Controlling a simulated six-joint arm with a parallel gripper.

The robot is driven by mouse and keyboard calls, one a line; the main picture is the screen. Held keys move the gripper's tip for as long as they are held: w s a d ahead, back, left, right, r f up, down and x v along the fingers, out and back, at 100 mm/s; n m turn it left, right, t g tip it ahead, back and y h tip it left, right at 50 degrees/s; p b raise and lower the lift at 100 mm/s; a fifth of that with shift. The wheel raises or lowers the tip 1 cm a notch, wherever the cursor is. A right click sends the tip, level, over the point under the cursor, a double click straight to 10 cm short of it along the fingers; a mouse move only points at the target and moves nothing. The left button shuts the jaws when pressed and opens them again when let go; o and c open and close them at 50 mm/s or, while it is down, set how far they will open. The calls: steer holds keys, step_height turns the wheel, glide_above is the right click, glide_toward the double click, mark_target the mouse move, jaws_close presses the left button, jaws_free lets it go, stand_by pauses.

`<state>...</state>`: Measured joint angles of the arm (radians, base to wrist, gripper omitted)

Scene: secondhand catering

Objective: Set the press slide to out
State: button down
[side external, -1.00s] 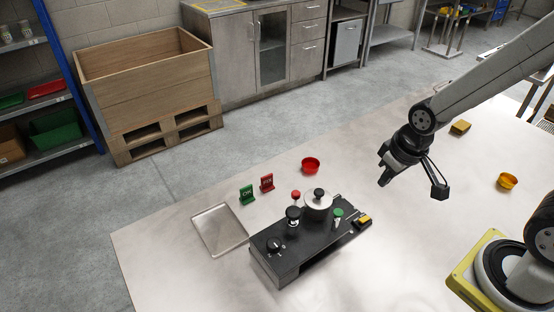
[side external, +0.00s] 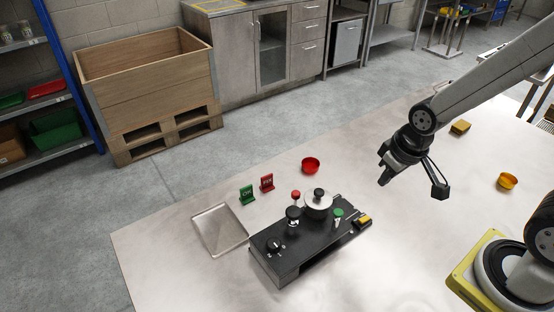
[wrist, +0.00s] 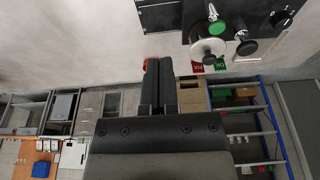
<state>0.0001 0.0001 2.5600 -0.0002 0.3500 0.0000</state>
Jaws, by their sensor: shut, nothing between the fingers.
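A black control panel (side external: 300,255) stands on the steel table. My gripper (side external: 384,180) is shut and empty, above the table to the right of the panel and touching nothing. In the wrist view its fingers (wrist: 158,66) are together, with the panel (wrist: 170,18) at upper right.
A shallow metal tray (side external: 207,215) lies left of the panel. Green (side external: 246,194) and red (side external: 267,182) signs and a red bowl (side external: 310,165) stand behind it. A yellow bowl (side external: 508,181) and a yellow block (side external: 460,127) are at right. The table's front is clear.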

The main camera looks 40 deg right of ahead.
steer(key=c, duration=0.7)
jaws_free()
steer(key=shift+w, duration=0.1)
steer(key=o, duration=0.3)
steer(key=shift+w+a, duration=0.1)
steer(key=shift+w, duration=0.15)
steer(key=n+g, duration=0.3)
steer(key=n, duration=0.6)
glide_above(296, 192)
step_height(296, 192, down, 8)
steer(key=shift+f, duration=0.15)
steer(key=shift+f, duration=3.75)
